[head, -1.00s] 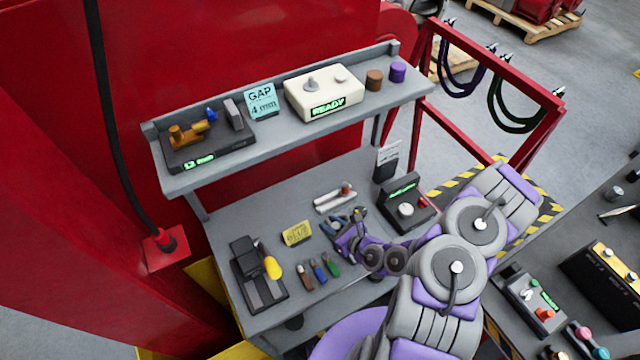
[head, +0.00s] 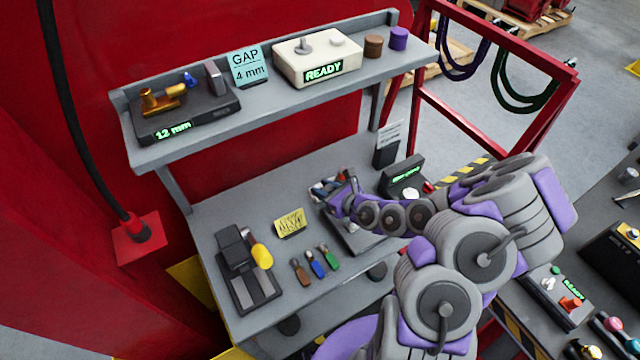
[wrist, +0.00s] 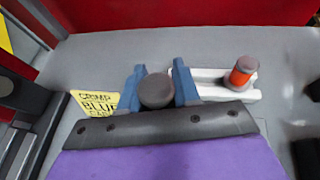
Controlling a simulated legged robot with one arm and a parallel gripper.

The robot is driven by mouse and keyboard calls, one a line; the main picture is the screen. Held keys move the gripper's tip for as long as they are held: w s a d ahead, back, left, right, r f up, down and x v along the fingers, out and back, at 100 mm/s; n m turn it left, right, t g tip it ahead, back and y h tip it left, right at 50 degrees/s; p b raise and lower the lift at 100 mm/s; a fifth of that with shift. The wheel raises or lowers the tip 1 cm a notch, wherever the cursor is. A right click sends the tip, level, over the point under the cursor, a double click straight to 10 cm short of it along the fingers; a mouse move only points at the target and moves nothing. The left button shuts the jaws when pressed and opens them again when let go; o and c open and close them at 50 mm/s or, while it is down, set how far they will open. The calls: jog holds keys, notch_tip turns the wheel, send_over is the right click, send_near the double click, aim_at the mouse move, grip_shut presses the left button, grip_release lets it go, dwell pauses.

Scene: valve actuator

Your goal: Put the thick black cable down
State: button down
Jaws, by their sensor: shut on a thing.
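My gripper (head: 343,198) is over the lower bench shelf. In the wrist view, its two blue fingers (wrist: 157,90) are shut on a short dark round-ended piece (wrist: 157,91), which I take to be the thick black cable. Only its rounded end shows; the rest is hidden by the gripper. The piece is close over the grey bench top (wrist: 100,60); I cannot tell whether it touches. Another thick black cable (head: 75,120) hangs at the left and runs into a red box (head: 137,237).
A white tray (wrist: 215,88) with an orange-banded cylinder (wrist: 243,72) lies beside my fingers. A yellow note (head: 289,222), a crimping tool (head: 250,265) and several small coloured tools (head: 316,263) are on the bench. The upper shelf holds a gauge reading 12 mm (head: 180,110) and a READY box (head: 318,58).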

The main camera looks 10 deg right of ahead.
jog(key=b, duration=0.4)
send_over(320, 184)
jog(key=shift+f, duration=0.35)
notch_tip(320, 184, down, 4)
jog(key=shift+r+b, duration=0.15)
jog(key=shift+b, duration=0.55)
jog(key=shift+r, duration=0.15)
jog(key=shift+f, duration=0.45)
jog(key=shift+s+f, duration=0.1)
jog(key=shift+f, duration=0.1)
